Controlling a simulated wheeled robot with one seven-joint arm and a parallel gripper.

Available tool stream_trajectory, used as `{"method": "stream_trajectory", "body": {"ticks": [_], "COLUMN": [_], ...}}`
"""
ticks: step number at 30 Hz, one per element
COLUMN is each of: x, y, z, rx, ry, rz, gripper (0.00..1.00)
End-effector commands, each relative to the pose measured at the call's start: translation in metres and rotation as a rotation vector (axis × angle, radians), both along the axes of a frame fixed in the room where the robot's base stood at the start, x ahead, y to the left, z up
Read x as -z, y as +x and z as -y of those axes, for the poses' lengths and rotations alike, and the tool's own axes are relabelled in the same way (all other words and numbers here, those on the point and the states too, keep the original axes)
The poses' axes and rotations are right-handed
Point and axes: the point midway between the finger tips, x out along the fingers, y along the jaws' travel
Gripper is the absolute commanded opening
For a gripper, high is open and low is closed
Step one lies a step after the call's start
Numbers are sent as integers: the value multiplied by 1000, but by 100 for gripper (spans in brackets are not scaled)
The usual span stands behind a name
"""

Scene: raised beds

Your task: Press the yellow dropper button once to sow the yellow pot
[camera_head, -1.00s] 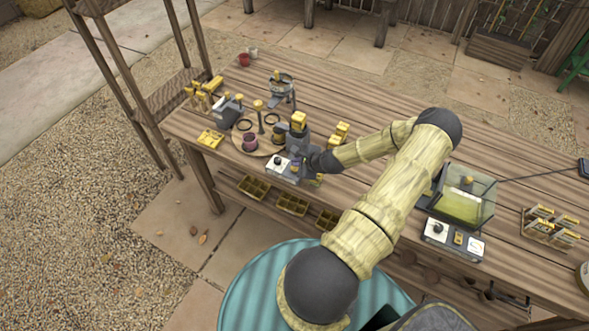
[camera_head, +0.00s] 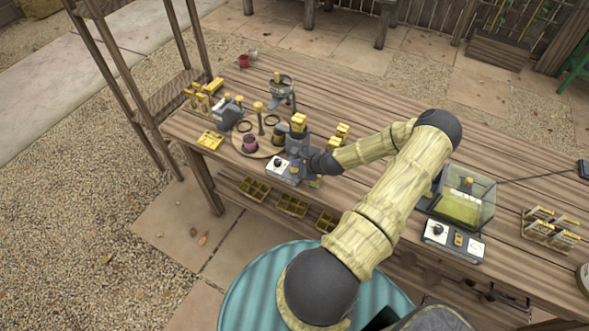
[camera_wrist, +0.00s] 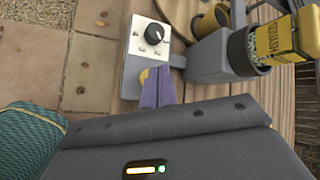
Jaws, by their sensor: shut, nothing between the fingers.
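The dropper (camera_head: 299,128) stands on the bench with a yellow hopper on top; its yellow hopper (camera_wrist: 274,42) also shows in the wrist view. In front of it is a grey and white control box (camera_wrist: 131,52) with a black dial. A yellow button (camera_wrist: 143,76) shows on the box, partly hidden by my gripper (camera_wrist: 158,72). My purple fingers are shut and empty, with their tips at the button's edge; I cannot tell whether they touch it. A yellow pot (camera_head: 279,131) sits beside the dropper on the round wooden turntable (camera_head: 262,152); it shows in the wrist view too (camera_wrist: 210,19).
A purple pot (camera_head: 250,142) stands on the turntable. Yellow trays (camera_head: 210,139) and tools crowd the bench's left end. To the right are a glass-sided box (camera_head: 462,200) and a second control panel (camera_head: 454,241). The bench's back middle is clear.

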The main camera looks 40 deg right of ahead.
Motion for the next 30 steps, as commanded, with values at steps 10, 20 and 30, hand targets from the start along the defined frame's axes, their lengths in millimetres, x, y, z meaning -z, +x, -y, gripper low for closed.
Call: {"method": "stream_trajectory", "body": {"ticks": [10, 20, 30], "x": [0, 0, 8], "y": [0, 0, 0], "z": [0, 0, 0], "rx": [0, 0, 0], "ry": [0, 0, 0], "rz": [0, 0, 0], "gripper": [0, 0, 0]}}
